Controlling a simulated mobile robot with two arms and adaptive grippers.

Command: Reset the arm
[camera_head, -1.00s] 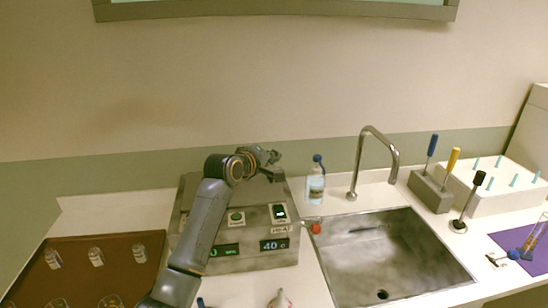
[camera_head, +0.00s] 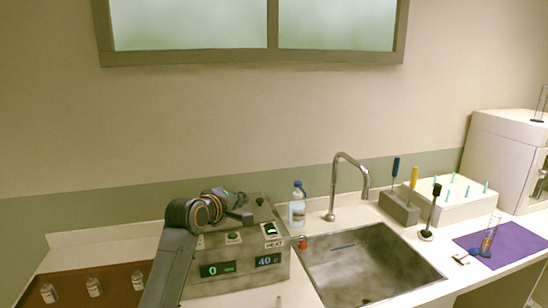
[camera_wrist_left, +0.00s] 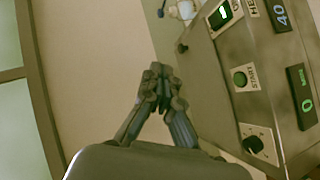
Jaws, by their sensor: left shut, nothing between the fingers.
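My left arm comes in from the bottom left of the head view. My left gripper (camera_head: 238,207) is over the grey heater box (camera_head: 238,283), near its back edge. In the left wrist view the left gripper (camera_wrist_left: 158,76) has its fingertips together with nothing between them. The heater box also shows there on the right (camera_wrist_left: 238,50), with its START button, knob and lit displays, apart from the fingers. My right gripper is not in view.
A brown tray (camera_head: 68,294) with several small bottles lies at the left. A clear bottle (camera_head: 297,208), a sink (camera_head: 365,268) with a tap (camera_head: 345,160), a screwdriver block (camera_head: 399,208) and a purple mat (camera_head: 515,243) are to the right.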

